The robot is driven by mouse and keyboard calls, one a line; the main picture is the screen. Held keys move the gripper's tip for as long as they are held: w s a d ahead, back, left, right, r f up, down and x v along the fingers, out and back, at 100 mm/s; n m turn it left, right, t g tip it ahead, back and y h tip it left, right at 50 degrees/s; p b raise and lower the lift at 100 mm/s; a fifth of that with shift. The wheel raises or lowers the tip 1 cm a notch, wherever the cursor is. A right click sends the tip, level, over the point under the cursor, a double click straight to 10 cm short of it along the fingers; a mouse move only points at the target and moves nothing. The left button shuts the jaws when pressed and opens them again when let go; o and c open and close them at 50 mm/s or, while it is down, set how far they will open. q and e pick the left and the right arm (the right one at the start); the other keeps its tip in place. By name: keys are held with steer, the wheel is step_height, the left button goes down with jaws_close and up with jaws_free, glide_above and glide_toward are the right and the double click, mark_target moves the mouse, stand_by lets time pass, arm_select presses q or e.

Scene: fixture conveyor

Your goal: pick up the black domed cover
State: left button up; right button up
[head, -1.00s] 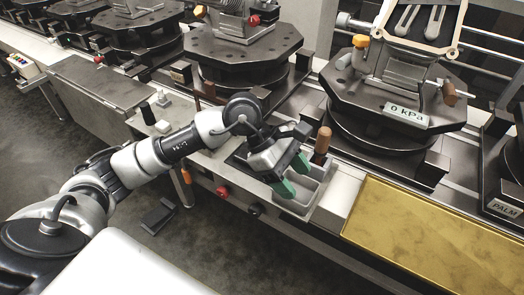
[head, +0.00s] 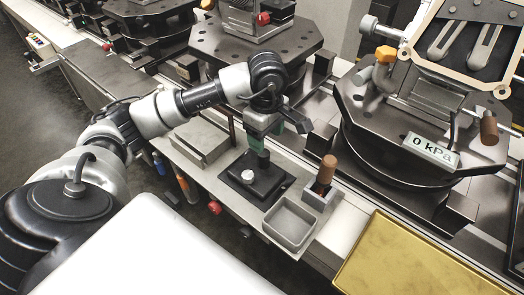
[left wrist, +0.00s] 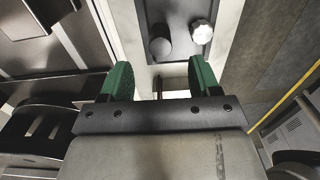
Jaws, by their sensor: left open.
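A small dark round-topped piece, which looks like the black domed cover (head: 263,161), stands upright on a black plate (head: 276,188) beside a white knob (head: 247,176). The left wrist view shows its round top (left wrist: 160,47) beyond the fingertips, left of the white knob (left wrist: 201,31). My left gripper (head: 277,130) is above the far side of the plate with its green fingers pointing down. In the left wrist view its fingers (left wrist: 160,80) are apart with nothing between them. The cover is beyond the finger gap. My right gripper is not in view.
A grey open bin (head: 290,226) and a brown-handled tool in a holder (head: 327,170) stand right of the plate. A gold tray (head: 425,262) lies at the lower right. Large dark turntable fixtures (head: 400,140) line the conveyor behind. Another grey box (head: 200,145) is on the left.

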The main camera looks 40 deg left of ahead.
mark_target(264, 155)
arm_select(q)
steer(key=shift+s+f, duration=0.2)
steer(key=shift+f, duration=1.2)
steer(key=f, duration=0.4)
steer(key=shift+w+a+f, duration=0.15)
steer(key=shift+a+f, duration=0.05)
steer(key=shift+a, duration=0.1)
steer(key=shift+f, duration=0.35)
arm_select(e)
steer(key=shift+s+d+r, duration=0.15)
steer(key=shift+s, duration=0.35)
arm_select(q)
steer(key=shift+w, duration=0.1)
jaws_close()
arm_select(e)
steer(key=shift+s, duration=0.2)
